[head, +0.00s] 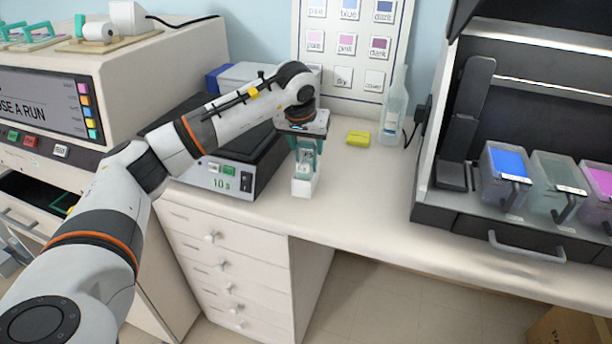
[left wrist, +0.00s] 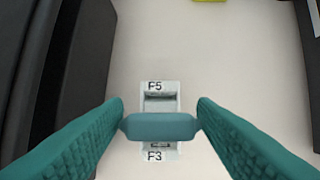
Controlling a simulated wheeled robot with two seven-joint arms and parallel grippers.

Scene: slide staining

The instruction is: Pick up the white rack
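The white rack (head: 305,186) is upright at the table's front part, to the right of the black-topped device. It has a teal handle on top. My left gripper (head: 307,147) points down over the rack. Its teal fingers (left wrist: 160,118) stand at the two ends of the handle, with no clear gap, so they look shut on it. I cannot see daylight under the rack. My right gripper is not in view.
A black-topped device (head: 225,150) stands close on the left. A yellow block (head: 358,138) and a clear bottle (head: 394,112) are behind to the right. A dark cabinet with coloured jars (head: 505,175) stands at right. The table between is clear.

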